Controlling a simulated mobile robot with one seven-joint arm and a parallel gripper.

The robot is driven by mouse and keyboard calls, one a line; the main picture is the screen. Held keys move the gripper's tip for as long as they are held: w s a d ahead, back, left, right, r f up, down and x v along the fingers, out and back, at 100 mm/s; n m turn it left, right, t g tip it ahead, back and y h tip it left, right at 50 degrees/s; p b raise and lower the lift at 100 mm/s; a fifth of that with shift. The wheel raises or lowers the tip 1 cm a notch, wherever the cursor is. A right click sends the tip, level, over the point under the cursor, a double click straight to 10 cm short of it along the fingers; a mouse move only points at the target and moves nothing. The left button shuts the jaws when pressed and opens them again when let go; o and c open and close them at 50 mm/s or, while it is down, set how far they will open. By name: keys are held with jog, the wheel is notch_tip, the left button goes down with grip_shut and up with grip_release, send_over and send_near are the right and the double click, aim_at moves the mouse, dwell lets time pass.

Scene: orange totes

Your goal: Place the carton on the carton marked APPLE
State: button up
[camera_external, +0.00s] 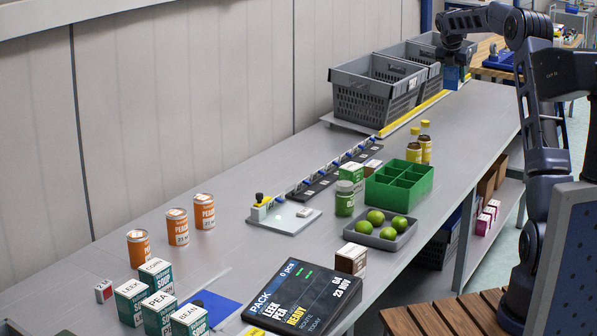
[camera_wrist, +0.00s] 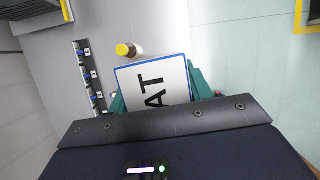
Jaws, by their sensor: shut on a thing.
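My gripper (camera_external: 455,62) is at the far end of the bench, beside the grey crates, shut on a blue carton (camera_external: 452,78). In the wrist view the held carton's white, blue-edged face (camera_wrist: 155,87) shows part of a word ending in "AT"; the rest is hidden. I cannot read APPLE on any carton. A small brown-and-white carton (camera_external: 351,259) stands by the black display.
Grey crates (camera_external: 362,106) line the wall side. Yellow-capped bottles (camera_external: 425,143), a tray of limes (camera_external: 407,236), a clip rail (camera_external: 325,182), orange cans (camera_external: 204,211) and soup cartons (camera_external: 131,302) stand on the bench. The bench middle (camera_external: 290,150) has free room.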

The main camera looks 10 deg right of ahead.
jog(key=shift+r, duration=0.95)
jog(key=a+n, duration=0.2)
jog(key=a, duration=1.6)
jog(key=n+y, duration=0.1)
jog(key=n, duration=0.1)
send_over(351, 165)
notch_tip(351, 165, down, 5)
jog(key=shift+t, duration=0.4)
notch_tip(351, 165, down, 20)
jog(key=shift+w+d+f, duration=0.1)
jog(key=shift+f, duration=0.1)
jog(key=shift+f, duration=0.2)
jog(key=o, duration=1.2)
jog(key=shift+c, duration=0.2)
jog(key=shift+r, duration=0.1)
